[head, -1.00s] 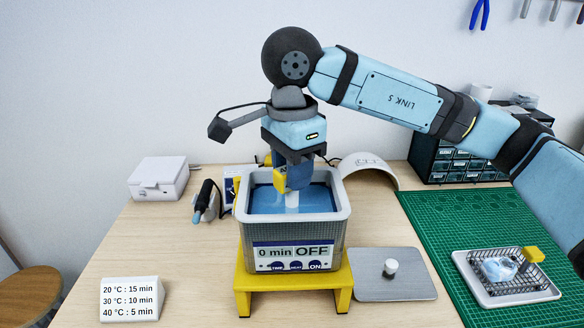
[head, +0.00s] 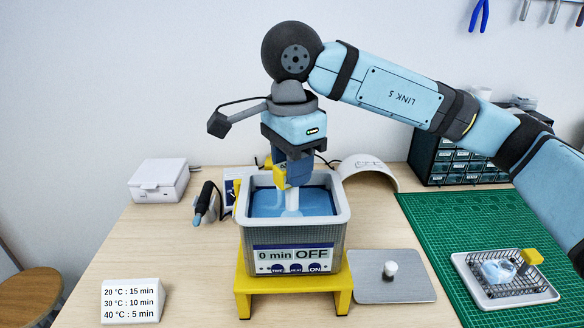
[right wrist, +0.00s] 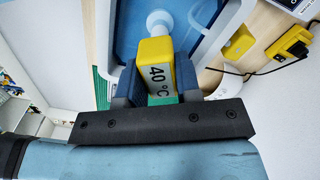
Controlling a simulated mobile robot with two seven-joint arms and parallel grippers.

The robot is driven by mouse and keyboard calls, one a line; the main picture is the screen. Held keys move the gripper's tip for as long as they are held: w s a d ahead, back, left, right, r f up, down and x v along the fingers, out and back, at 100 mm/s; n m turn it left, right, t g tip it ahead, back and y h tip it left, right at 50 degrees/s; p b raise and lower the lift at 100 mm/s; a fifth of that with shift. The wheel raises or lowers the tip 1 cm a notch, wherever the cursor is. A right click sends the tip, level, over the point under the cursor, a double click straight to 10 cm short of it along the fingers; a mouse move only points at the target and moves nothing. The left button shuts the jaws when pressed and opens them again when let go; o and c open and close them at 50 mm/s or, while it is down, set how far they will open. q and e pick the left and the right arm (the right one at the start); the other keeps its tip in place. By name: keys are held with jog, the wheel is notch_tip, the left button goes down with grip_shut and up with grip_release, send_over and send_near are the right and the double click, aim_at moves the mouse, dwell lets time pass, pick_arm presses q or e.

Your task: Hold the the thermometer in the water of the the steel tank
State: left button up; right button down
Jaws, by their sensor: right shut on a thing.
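The steel tank (head: 336,240) stands on a yellow stand, with blue water (head: 262,203) inside. Its front panel reads "0 min OFF". My right gripper (head: 290,172) points down above the tank and is shut on the yellow thermometer (head: 279,177). The thermometer's white probe (head: 291,200) points down inside the rim and appears to meet the water; its lower end is not clearly visible. In the right wrist view the thermometer (right wrist: 155,52) sits between the dark fingers of the right gripper (right wrist: 158,84), and its face reads 40 °C. My left gripper is not in view.
A flat grey lid (head: 392,283) lies right of the yellow stand (head: 243,285). A wire basket (head: 505,285) on a tray rests on the green mat (head: 425,225). A card (head: 131,301) lists "20 °C: 15 min", "30 °C: 10 min", "40 °C: 5 min". A white box (head: 158,181) stands back left.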

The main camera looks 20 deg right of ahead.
jog(key=shift+r+p, duration=2.2)
jog(key=shift+r, duration=2.7)
jog(key=shift+f, duration=0.1)
